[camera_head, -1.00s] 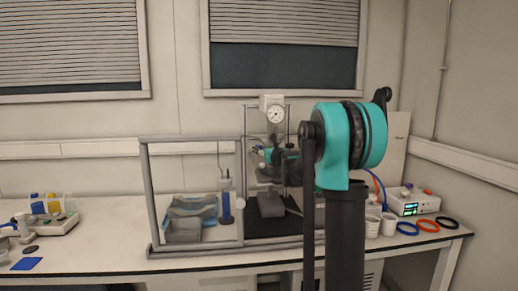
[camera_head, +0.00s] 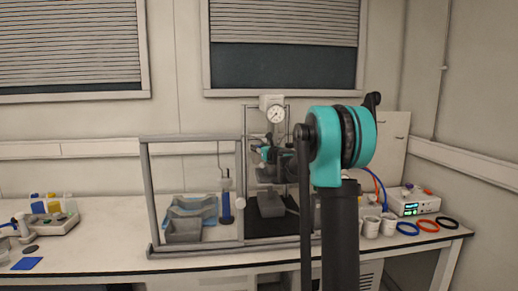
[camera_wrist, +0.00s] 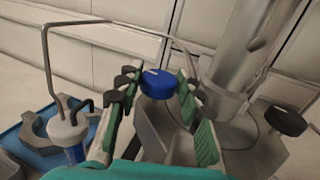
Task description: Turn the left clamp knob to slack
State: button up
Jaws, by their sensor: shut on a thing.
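The left clamp knob is a blue disc with a white mark (camera_wrist: 157,84), in the middle of the wrist view. My gripper (camera_wrist: 160,80) has its green-padded fingers on both sides of the knob and is shut on it. A second, black knob (camera_wrist: 285,121) sits to the right on the grey reactor clamp. In the head view my gripper (camera_head: 263,153) is at the left side of the reactor stand (camera_head: 270,195), below the round gauge (camera_head: 275,114). The blue knob is too small to make out there.
Left of the reactor are a blue tray (camera_head: 205,214) and a blue-filled bottle (camera_head: 226,205). White cups (camera_head: 371,226), coloured rings (camera_head: 428,226) and a controller box (camera_head: 412,202) stand to the right.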

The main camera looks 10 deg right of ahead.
jog(key=shift+w+d+n+g+y, duration=0.15)
jog(key=shift+n+g+y, duration=0.25)
jog(key=shift+n+y, duration=0.5)
jog(key=shift+d+n+g+y, duration=0.1)
jog(key=shift+n+g+y, duration=0.5)
jog(key=shift+y, duration=0.7)
jog(key=o, duration=0.9)
jog(key=v, duration=1.2)
jog(key=shift+o, duration=0.3)
